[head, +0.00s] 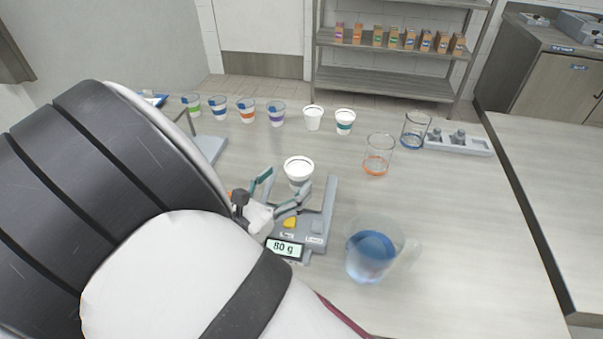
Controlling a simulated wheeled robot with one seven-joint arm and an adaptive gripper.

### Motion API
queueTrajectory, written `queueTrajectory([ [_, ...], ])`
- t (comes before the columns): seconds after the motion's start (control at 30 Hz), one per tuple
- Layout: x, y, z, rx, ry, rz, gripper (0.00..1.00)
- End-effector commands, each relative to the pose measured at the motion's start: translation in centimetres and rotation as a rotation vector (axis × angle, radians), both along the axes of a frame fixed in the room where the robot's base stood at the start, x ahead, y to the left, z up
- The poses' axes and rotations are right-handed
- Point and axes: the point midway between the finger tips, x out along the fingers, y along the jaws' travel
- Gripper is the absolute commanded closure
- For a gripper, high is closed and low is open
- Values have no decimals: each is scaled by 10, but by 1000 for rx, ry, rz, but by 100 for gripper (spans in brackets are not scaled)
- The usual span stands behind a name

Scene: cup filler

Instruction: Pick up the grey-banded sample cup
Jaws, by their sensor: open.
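The grey-banded sample cup (299,168) is white with a dark rim line and stands upright at the scale (316,228), whose display reads 80 g. Its lower part is partly hidden by a finger. My gripper (285,185) is open at the cup's near side. One finger is to the left of the cup and the other is in front of its lower right. I cannot tell whether either finger touches it.
A jug of blue liquid (372,250) stands right of the scale. Behind are an orange-marked beaker (377,158), a blue-marked beaker (415,130), a grey rack (470,146), a teal-banded cup (345,121) and several other cups. The right tabletop is clear.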

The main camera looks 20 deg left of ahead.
Motion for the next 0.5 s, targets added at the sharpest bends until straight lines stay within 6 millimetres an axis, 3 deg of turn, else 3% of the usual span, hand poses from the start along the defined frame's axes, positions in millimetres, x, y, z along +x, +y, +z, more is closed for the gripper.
queueTrajectory([
  [0.17, 10, -2, 1, 0, 0, 0, 26],
  [0.5, 51, -9, 2, 0, 1, 0, 26],
])
